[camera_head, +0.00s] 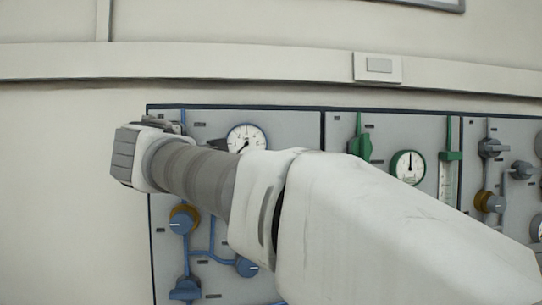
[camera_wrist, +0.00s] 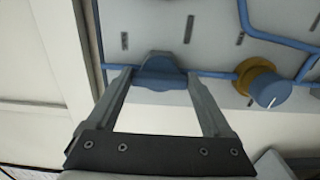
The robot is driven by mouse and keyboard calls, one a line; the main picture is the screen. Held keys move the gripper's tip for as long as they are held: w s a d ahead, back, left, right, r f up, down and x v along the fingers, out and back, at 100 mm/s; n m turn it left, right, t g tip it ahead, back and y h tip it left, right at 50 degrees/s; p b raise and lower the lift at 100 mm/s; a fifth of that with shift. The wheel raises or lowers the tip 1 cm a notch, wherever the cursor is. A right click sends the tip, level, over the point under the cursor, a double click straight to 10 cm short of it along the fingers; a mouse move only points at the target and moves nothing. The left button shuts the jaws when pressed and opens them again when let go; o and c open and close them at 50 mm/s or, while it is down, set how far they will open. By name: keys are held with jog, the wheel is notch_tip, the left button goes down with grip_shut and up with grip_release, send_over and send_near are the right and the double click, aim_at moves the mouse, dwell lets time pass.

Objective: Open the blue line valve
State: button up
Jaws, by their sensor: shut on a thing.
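A blue valve handle (camera_wrist: 160,70) sits on a blue pipe at the panel's edge, in the upper middle of the wrist view. My gripper (camera_wrist: 160,77) has one finger on each side of this handle and is shut on it. In the head view my arm covers the gripper and most of the handle, at the upper left of the blue-pipe panel (camera_head: 285,122). How far the handle is turned is hard to tell.
A blue knob with a yellow ring (camera_wrist: 265,85) is close to the right of my fingers in the wrist view. A round gauge (camera_head: 245,138) and another blue handle (camera_head: 186,290) are on the same panel. A green-pipe panel (camera_head: 388,130) stands to the right.

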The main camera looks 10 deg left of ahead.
dwell(0.4)
jog(key=o, duration=1.1)
jog(key=shift+o, duration=0.2)
jog(key=shift+s, duration=0.1)
